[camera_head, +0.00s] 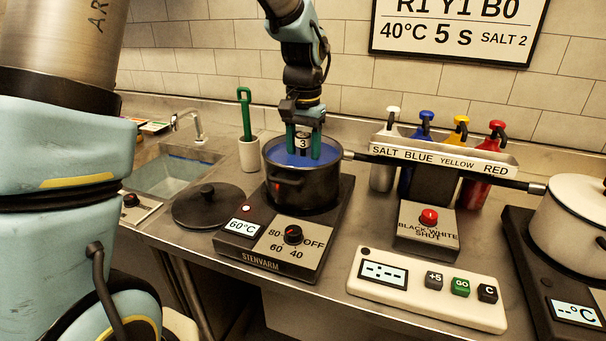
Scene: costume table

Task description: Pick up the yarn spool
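The yarn spool (303,143) shows as a small dark and white piece marked "3", between my fingers at the mouth of the dark pot (302,187). Its lower part is hidden. My gripper (304,155) points straight down over the pot, with one teal finger on each side of the spool. The fingertips reach below the pot's rim, close to the blue liquid (283,157). The fingers look very close to the spool's sides, but I cannot tell whether they press on it.
The pot stands on a hot plate (283,240) reading 60°C. A black lid (208,206) and a white cup with a green tool (249,152) are to its left. The labelled dispenser rack (440,160) is to the right, with a control box (427,290) in front. A cream pot (570,225) stands far right.

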